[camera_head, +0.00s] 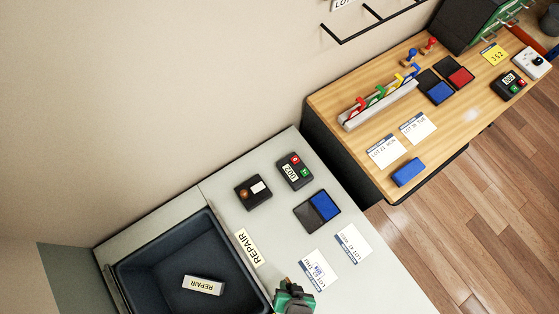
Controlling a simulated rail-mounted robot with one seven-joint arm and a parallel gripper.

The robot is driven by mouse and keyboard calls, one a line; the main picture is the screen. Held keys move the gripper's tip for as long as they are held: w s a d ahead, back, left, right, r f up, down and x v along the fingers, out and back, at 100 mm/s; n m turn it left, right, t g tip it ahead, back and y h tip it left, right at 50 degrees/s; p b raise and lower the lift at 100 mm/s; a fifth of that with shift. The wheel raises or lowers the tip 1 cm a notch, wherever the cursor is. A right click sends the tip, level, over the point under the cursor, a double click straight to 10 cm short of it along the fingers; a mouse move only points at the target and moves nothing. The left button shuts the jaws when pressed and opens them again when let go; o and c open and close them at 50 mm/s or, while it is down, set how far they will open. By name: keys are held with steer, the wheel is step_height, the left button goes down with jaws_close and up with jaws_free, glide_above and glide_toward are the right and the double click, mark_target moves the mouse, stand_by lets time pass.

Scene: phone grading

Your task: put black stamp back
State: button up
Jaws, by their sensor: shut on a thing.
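My gripper (293,298), green and dark, is at the bottom edge of the head view, just below the stamped card. It is shut on a dark thing that I take to be the black stamp, which is mostly hidden by the gripper. A card (319,270) with a blue stamp mark lies just above the gripper. An open ink pad (317,211) with a blue pad and black lid lies farther up the grey table. A small black block (253,191) with a brown round spot and a white label stands left of the ink pad.
A dark bin (160,262) holding a REPAIR label is at left. Another REPAIR label (247,247) lies beside it. A device with red and green buttons (294,170) and another card (348,243) lie on the grey table. The wooden desk (340,97) beyond carries stamps and pads.

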steer(key=w+a, duration=0.1)
steer(key=w, duration=0.4)
steer(key=w+a+f+p, duration=0.1)
steer(key=w, duration=0.9)
steer(key=shift+w+a+f, duration=0.25)
steer(key=shift+w+a, duration=0.1)
steer(key=shift+a, duration=0.05)
steer(key=shift+w+f, duration=0.1)
steer(key=shift+f, duration=1.7)
steer(key=shift+f+b, duration=0.2)
steer(key=shift+b, duration=0.1)
steer(key=o, duration=0.8)
steer(key=shift+r, duration=0.1)
steer(key=p+v, duration=0.2)
steer(key=v, duration=1)
steer(key=shift+r+p, duration=0.15)
steer(key=shift+p, duration=0.15)
